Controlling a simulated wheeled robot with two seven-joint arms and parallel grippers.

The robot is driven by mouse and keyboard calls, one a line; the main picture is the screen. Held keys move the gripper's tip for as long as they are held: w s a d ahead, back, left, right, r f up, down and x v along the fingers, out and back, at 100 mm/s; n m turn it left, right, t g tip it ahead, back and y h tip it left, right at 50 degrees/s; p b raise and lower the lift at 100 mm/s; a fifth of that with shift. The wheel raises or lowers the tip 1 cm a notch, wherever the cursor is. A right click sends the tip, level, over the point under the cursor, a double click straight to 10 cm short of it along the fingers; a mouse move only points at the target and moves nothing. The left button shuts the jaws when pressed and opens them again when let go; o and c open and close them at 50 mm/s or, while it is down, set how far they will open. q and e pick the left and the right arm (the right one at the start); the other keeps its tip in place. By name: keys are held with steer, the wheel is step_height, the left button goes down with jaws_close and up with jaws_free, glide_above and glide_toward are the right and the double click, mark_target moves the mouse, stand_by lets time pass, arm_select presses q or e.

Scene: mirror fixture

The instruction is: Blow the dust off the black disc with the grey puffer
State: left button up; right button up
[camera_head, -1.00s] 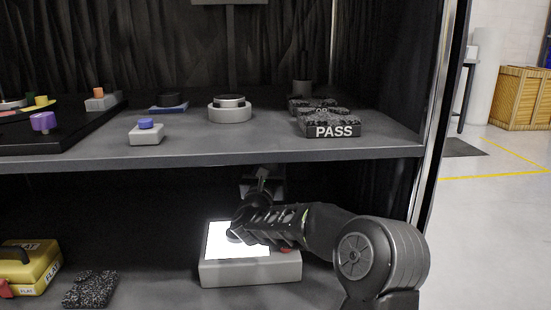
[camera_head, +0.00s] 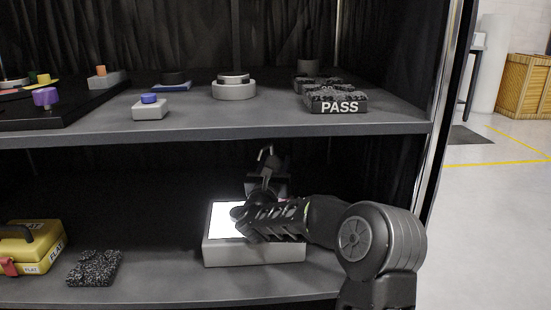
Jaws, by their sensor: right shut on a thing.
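A black disc (camera_head: 174,78) lies on a blue base on the upper shelf. I cannot tell whether another disc lies on the lit box. My left gripper is not in view.
A yellow case (camera_head: 28,245) and a speckled dark foam block (camera_head: 95,268) are at left on the lower shelf. The upper shelf holds a grey round fixture (camera_head: 233,89) and a PASS tray (camera_head: 338,106).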

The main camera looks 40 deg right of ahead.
steer(key=shift+f, duration=0.4)
steer(key=shift+a+r, duration=0.15)
steer(key=o, duration=0.4)
steer(key=c, duration=0.3)
steer(key=shift+c, duration=0.2)
stand_by(0.5)
stand_by(0.6)
